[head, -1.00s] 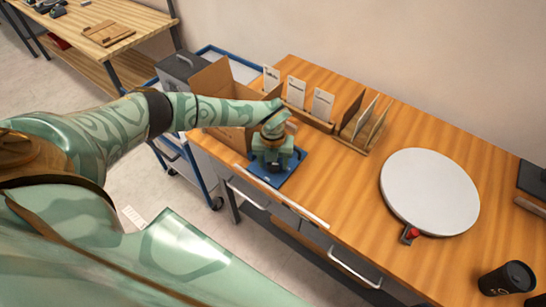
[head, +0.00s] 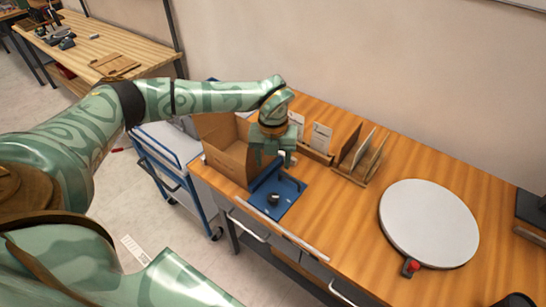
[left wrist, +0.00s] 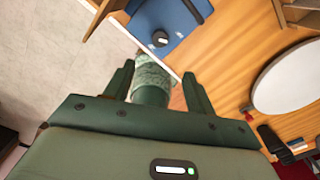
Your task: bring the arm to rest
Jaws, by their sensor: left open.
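My left arm reaches in from the left of the head view. Its gripper (head: 272,158) is open and raised above the far edge of a blue plate (head: 288,193) on the wooden bench. A small dark round object (head: 273,199) sits on that plate. In the left wrist view, the two fingers of my left gripper (left wrist: 157,85) stand apart with nothing gripped between them. The blue plate (left wrist: 190,14) and the dark round object (left wrist: 160,38) lie beyond them. My right gripper does not show.
A cardboard box (head: 228,158) stands left of the gripper, close to it. Holders with upright cards (head: 320,137) and a wooden slotted rack (head: 360,160) stand behind and right. A large pale disc (head: 430,222) lies farther right. A blue-framed cart (head: 165,150) stands left of the bench.

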